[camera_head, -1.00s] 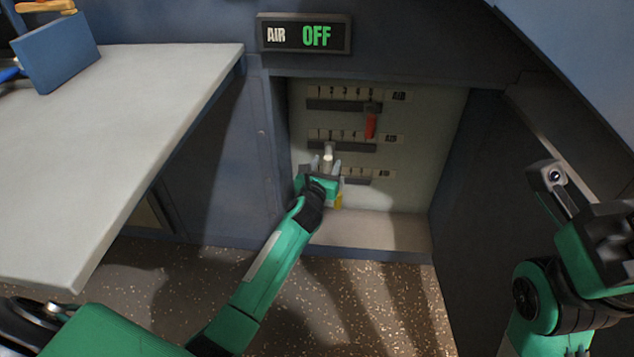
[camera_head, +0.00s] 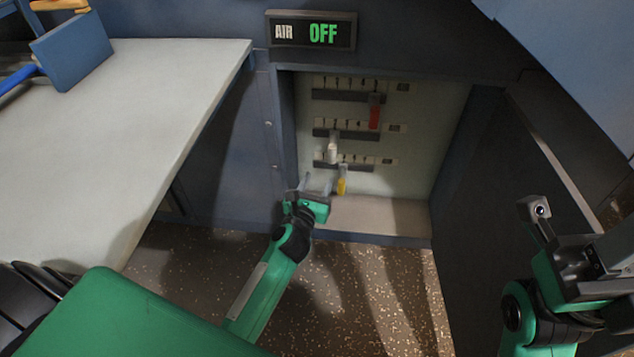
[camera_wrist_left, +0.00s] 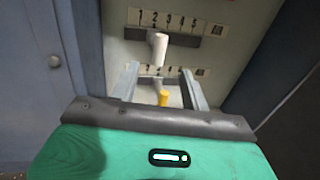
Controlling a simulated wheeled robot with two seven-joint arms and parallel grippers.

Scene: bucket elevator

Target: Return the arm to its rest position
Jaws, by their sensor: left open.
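My left gripper (camera_head: 316,184) is open and empty in front of the recessed panel, below and left of the yellow lever. Its two fingers also show apart in the left wrist view (camera_wrist_left: 160,82). The panel (camera_head: 415,140) has three numbered slots with levers: a red one (camera_head: 374,112) in the top row, a white one (camera_head: 332,150) in the middle and a yellow one (camera_head: 342,182) in the bottom. The white lever (camera_wrist_left: 159,46) and yellow lever (camera_wrist_left: 163,98) appear beyond the fingers.
A pale worktop (camera_head: 120,120) with a blue object (camera_head: 72,50) fills the left. The recess has a bottom ledge (camera_head: 370,215) and dark side walls. Speckled floor (camera_head: 350,290) lies below.

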